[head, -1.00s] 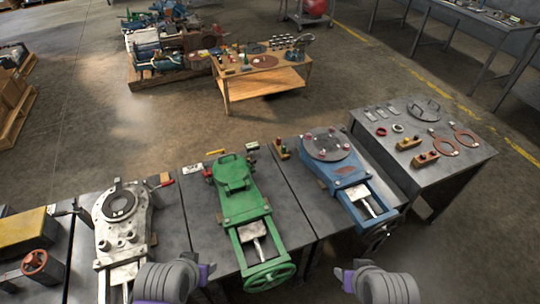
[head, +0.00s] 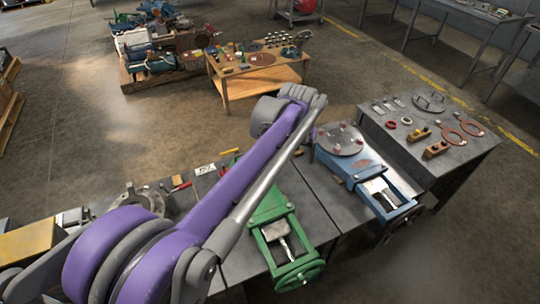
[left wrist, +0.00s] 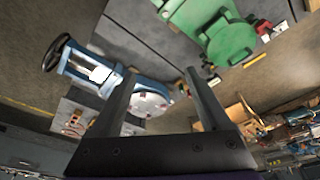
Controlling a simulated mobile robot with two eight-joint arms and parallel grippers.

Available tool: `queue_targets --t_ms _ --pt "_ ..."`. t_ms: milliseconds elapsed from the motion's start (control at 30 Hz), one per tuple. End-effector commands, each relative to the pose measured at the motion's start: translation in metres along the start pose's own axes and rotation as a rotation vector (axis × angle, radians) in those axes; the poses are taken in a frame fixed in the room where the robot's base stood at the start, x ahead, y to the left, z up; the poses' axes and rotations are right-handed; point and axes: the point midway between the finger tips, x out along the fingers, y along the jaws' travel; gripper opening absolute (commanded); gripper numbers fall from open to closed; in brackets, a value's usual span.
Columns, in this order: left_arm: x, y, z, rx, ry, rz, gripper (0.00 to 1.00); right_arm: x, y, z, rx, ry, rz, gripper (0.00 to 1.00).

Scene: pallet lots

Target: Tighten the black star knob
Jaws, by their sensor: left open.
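I cannot make out a black star knob in either view. My left arm crosses the head view from the lower left to above the blue valve. Its fingers do not show clearly there. In the left wrist view my left gripper (left wrist: 160,74) is open, with nothing between its two dark fingers. The blue valve (head: 352,178) with a round grey plate shows to the left and between the fingers in the left wrist view (left wrist: 105,76). The green valve (head: 268,208) is partly hidden behind my arm; it also shows in the left wrist view (left wrist: 222,35). My right gripper is not in view.
A grey side table (head: 462,152) at the right holds rings, plates and small wooden blocks. A wooden table (head: 262,82) with small parts stands farther back, beside a loaded pallet (head: 150,80). A grey valve (head: 145,198) is partly hidden behind my arm. Open floor lies between.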

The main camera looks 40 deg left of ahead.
Motion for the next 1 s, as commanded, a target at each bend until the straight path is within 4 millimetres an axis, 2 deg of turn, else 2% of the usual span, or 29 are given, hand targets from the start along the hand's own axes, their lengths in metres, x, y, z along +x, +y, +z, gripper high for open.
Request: queue_targets --t_ms 33,200,300,400,500,633,867,1000 --pt "0.011 -0.011 -0.024 -0.034 -0.021 -0.009 0.8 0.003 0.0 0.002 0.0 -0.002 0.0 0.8" --pt "0.049 -0.049 -0.087 -0.14 -0.09 -0.032 0.8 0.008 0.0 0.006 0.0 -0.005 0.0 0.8" --pt "0.077 -0.076 -0.114 -0.203 -0.131 -0.044 0.8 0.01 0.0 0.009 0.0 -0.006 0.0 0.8" --pt "0.105 -0.104 -0.132 -0.259 -0.168 -0.055 0.8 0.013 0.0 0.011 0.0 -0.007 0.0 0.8" --pt "0.13 -0.128 -0.142 -0.307 -0.198 -0.063 0.8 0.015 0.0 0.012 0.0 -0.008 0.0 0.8" --pt "0.151 -0.149 -0.146 -0.347 -0.224 -0.069 0.8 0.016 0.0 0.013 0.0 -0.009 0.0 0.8" --pt "0.171 -0.16 -0.145 -0.369 -0.238 -0.071 0.8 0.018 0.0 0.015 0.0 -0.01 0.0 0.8" --pt "0.192 -0.16 -0.139 -0.369 -0.238 -0.071 0.8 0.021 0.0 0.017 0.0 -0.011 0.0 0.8"
